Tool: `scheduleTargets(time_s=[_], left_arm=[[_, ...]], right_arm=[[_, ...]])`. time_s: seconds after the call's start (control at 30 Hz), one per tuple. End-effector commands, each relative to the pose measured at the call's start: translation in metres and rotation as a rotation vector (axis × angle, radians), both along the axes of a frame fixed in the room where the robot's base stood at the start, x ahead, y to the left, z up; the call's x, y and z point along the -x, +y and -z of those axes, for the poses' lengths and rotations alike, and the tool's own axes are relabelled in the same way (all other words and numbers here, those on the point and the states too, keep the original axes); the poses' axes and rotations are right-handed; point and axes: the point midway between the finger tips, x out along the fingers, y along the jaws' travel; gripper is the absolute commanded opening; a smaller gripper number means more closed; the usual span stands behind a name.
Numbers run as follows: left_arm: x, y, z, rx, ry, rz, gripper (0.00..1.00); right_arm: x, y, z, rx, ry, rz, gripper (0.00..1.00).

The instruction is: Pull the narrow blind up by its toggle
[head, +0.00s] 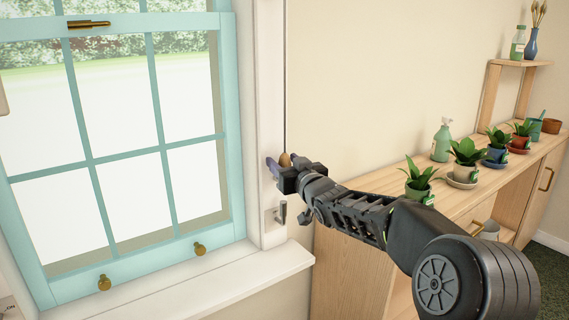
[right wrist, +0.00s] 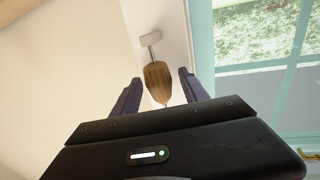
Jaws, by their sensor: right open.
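The toggle (head: 285,159) is a small brown wooden piece at the lower end of a thin cord (head: 285,90) beside the window's right trim. It also shows in the right wrist view (right wrist: 157,80), between the two dark fingers of my right gripper (right wrist: 159,80). In the head view my right gripper (head: 281,164) is at the toggle's height, with its fingers spread. A gap shows on each side of the toggle in the wrist view. The blind itself is not in view. My left gripper is not in view.
A light blue sash window (head: 140,150) stands left, above a white sill (head: 200,288). A metal hook on a white plate (head: 281,213) sits on the trim below the toggle. A wooden cabinet (head: 400,240) at right carries several potted plants and a green bottle (head: 442,142).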

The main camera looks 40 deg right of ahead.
Motion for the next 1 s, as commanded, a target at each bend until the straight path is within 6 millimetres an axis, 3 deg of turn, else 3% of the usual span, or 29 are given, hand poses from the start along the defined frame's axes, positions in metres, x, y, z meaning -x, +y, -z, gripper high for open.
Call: scheduleTargets(time_s=[0.27, 0.7, 1.0], left_arm=[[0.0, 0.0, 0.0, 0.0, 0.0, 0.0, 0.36], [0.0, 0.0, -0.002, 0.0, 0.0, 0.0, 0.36], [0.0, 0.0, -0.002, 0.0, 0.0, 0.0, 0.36]], right_arm=[[0.007, 0.001, -0.002, 0.001, -0.004, 0.0, 0.52], [0.069, 0.015, -0.002, 0.0, -0.002, 0.0, 0.52], [0.076, 0.017, 0.0, 0.0, -0.001, 0.0, 0.52]])
